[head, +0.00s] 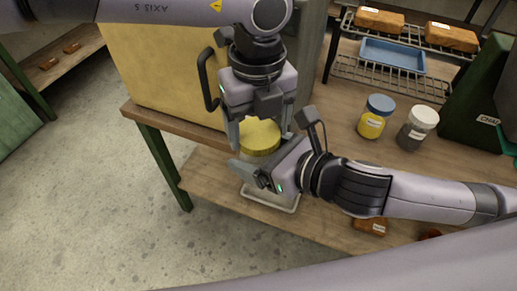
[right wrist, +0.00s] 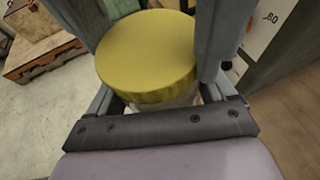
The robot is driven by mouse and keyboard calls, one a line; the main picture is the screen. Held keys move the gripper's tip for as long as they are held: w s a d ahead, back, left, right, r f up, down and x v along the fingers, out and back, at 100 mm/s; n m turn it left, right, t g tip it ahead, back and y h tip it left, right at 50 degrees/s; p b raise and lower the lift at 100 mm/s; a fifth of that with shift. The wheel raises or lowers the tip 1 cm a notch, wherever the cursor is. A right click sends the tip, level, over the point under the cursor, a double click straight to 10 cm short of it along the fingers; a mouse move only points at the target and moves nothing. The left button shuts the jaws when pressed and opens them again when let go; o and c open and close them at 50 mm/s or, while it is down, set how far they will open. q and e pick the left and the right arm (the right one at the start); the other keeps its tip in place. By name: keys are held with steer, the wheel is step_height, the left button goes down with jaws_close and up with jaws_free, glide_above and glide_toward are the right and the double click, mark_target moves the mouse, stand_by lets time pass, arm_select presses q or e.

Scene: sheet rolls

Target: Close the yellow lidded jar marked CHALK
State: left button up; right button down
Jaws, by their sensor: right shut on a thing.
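The jar's round yellow lid (head: 259,137) sits on a pale jar body that my right gripper mostly hides. The lid (right wrist: 148,50) fills the middle of the right wrist view, with a sliver of the body (right wrist: 185,98) below it. A CHALK mark on this jar is not visible. My right gripper (head: 258,168) is shut on the jar body just under the lid. My left gripper (head: 260,128) comes down from above, its spread fingers on either side of the lid. Whether they touch it is hard to tell.
A pale tray (head: 283,206) lies under the jar on the wooden bench (head: 325,228). A yellow jar with a blue lid (head: 372,122) and a grey jar with a white lid (head: 414,133) stand to the right. A wire rack (head: 350,72) and blue tray (head: 392,55) are behind.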

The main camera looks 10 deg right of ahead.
arm_select(q)
steer(key=shift+m, duration=1.6)
steer(key=o, duration=1.1)
steer(key=shift+o, duration=0.2)
steer(key=shift+d, duration=0.1)
steer(key=shift+r, duration=2.3)
